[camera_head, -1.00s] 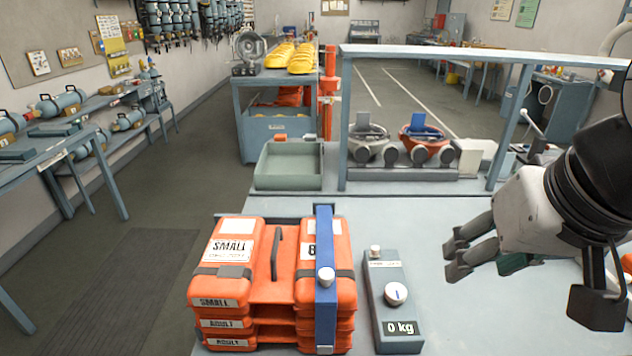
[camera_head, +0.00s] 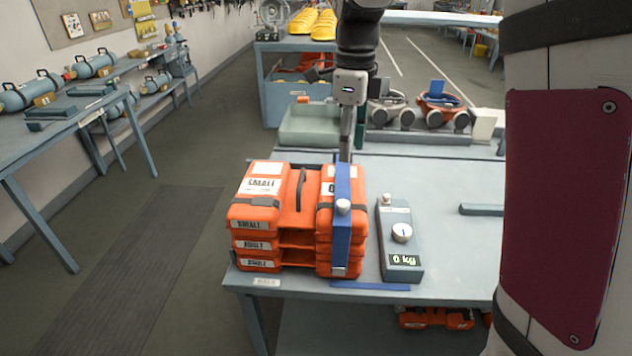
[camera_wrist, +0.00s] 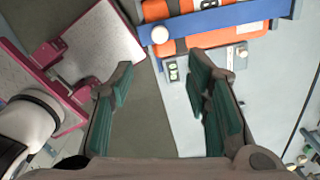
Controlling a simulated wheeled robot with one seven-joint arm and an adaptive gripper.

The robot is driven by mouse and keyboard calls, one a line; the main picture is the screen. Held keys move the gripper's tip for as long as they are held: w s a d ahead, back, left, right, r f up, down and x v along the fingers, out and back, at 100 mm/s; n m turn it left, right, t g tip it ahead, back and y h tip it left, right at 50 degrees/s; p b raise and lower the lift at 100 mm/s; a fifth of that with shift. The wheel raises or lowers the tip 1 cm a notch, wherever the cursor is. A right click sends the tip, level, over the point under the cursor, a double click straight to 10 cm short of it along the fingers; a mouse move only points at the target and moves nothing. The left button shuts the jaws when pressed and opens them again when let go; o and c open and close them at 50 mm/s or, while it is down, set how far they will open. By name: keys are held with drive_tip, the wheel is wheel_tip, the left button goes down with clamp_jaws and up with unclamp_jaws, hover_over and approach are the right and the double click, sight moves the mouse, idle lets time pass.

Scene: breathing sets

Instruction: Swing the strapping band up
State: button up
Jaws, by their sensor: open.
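The blue strapping band (camera_head: 342,240) lies over the right part of a stack of orange cases (camera_head: 262,210) and hangs down its front. A round pale knob (camera_head: 343,206) sits on the band. In the wrist view the band (camera_wrist: 225,20) crosses the top of the picture, with the knob (camera_wrist: 160,34) at its left end. My gripper (camera_wrist: 163,72) is open and empty, its green-padded fingers apart, with the band beyond the fingertips and not between them. In the head view my dark arm comes down behind the stack; the fingers cannot be made out.
A grey scale box (camera_head: 402,240) reading 0 kg stands right of the stack. A blue strip (camera_head: 370,286) lies along the front table edge. A green tray (camera_head: 308,126) and masks (camera_head: 438,103) stand behind. The table (camera_head: 455,250) is mostly clear to the right.

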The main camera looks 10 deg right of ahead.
sight(343, 202)
wheel_tip(343, 202, down, 14)
drive_tip(key=shift+a+p, duration=0.1)
drive_tip(key=shift+p, duration=0.45)
drive_tip(key=shift+c, duration=0.3)
clamp_jaws()
